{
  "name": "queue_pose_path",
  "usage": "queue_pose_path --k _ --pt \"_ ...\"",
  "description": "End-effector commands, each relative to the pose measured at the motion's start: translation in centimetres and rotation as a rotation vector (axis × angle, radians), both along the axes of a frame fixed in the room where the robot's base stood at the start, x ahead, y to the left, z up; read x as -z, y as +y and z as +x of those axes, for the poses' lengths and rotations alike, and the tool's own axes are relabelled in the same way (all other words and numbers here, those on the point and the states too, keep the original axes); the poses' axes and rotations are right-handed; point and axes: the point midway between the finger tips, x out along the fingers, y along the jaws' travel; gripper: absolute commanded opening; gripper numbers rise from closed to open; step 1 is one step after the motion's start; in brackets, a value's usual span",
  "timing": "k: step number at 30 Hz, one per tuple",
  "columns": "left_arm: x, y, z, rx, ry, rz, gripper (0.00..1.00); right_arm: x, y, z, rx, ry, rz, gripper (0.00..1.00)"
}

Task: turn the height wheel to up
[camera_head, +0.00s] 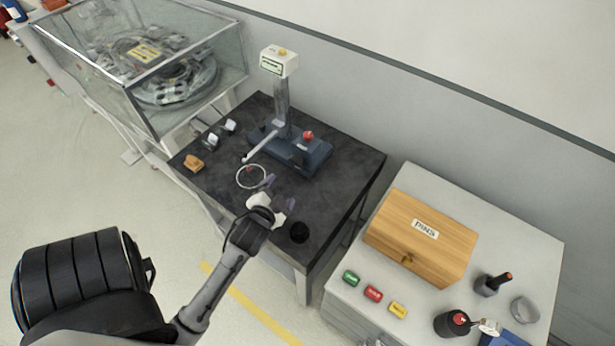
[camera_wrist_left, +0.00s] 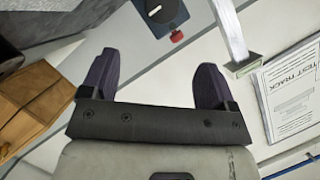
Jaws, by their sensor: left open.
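A dark blue stand (camera_head: 315,158) with an upright grey column (camera_head: 282,103) and a display head (camera_head: 278,61) stands on a black table. A red knob (camera_head: 308,135) sits on its base. In the left wrist view a black dial (camera_wrist_left: 161,10) with a white pointer line shows on a dark blue body, next to a red part (camera_wrist_left: 176,36). I cannot tell for sure which part is the height wheel. My left gripper (camera_head: 280,192) is open and empty above the table, in front of the stand and apart from it. Its purple fingers show in the left wrist view (camera_wrist_left: 155,82).
A white ring (camera_head: 251,176) and an orange block (camera_head: 194,163) are on the black table (camera_head: 345,178). A wooden PINS box (camera_head: 420,236) and coloured buttons (camera_head: 373,293) are on the white bench at right. A glass case (camera_head: 190,90) stands at back left.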

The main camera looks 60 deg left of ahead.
Motion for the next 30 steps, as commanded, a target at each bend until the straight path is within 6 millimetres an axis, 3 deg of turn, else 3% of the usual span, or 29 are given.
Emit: queue_pose_path --k 8,21,30 --pt "0.9 1.5 1.2 -0.005 -0.012 0.034 0.81 0.9 0.0 0.0 0.000 -0.002 0.000 0.43" --pt "3.1 6.0 7.3 -0.006 -0.011 0.031 0.81 1.6 0.0 0.0 0.000 -0.001 0.001 0.43" --pt "4.0 8.0 10.0 -0.005 -0.012 0.031 0.81 1.9 0.0 0.0 0.000 -0.001 0.001 0.43"
